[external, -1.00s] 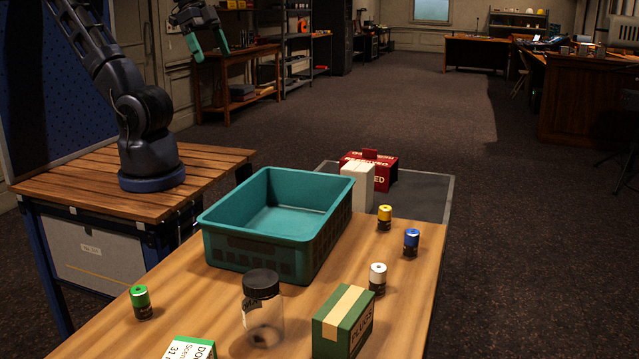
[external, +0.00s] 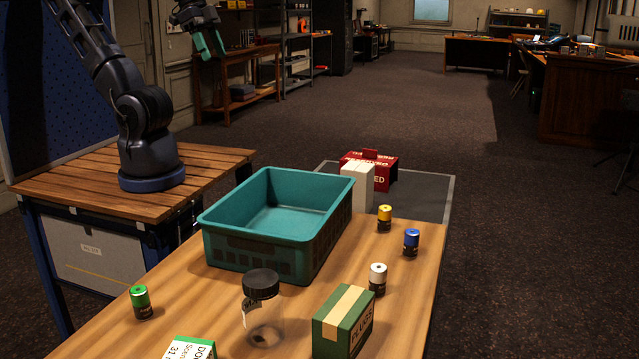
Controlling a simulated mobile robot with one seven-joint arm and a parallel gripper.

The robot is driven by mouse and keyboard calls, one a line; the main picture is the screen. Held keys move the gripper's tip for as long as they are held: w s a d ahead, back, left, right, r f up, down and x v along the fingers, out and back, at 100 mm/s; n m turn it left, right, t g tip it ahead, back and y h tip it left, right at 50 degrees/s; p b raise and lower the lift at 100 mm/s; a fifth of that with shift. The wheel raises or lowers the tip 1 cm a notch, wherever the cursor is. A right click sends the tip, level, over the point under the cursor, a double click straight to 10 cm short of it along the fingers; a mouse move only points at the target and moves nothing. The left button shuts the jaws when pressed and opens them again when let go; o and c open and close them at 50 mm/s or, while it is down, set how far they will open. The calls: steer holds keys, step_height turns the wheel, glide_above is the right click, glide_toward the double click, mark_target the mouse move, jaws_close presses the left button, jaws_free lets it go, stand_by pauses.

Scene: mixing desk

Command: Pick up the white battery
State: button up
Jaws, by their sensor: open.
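The white battery (external: 377,279) stands upright on the wooden table, with a white top and a dark lower part. It is right of the teal crate (external: 225,250) and just behind the green box (external: 343,322). My gripper (external: 209,44) has teal fingers and hangs high at the upper left, far from the battery and above the table's height. It is open and I see nothing held in it. The gap between the fingers is hard to make out from this side.
A blue battery (external: 411,242) and a yellow battery (external: 384,218) stand behind the white one. A green battery (external: 140,302) stands at the left. A clear jar (external: 262,310) with a black lid stands in front of the crate.

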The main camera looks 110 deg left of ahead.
steer(key=w+d+r+n+g, duration=0.1)
steer(key=w+d+n, duration=0.1)
steer(key=w, duration=0.6)
steer(key=w+d+r+n, duration=0.1)
steer(key=w+d+n, duration=0.15)
steer(key=w, duration=0.45)
steer(key=n+g, duration=0.4)
steer(key=n, duration=0.9)
glide_above(379, 267)
steer(key=f, duration=2.8)
steer(key=shift+s+a+f, duration=0.1)
steer(key=shift+s+f, duration=0.1)
steer(key=shift+f, duration=0.2)
steer(key=shift+w+f, duration=0.1)
steer(key=shift+f, duration=5.6)
steer(key=c, duration=1.1)
steer(key=shift+c, duration=0.2)
steer(key=shift+w+r, duration=0.1)
steer(key=shift+r, duration=0.05)
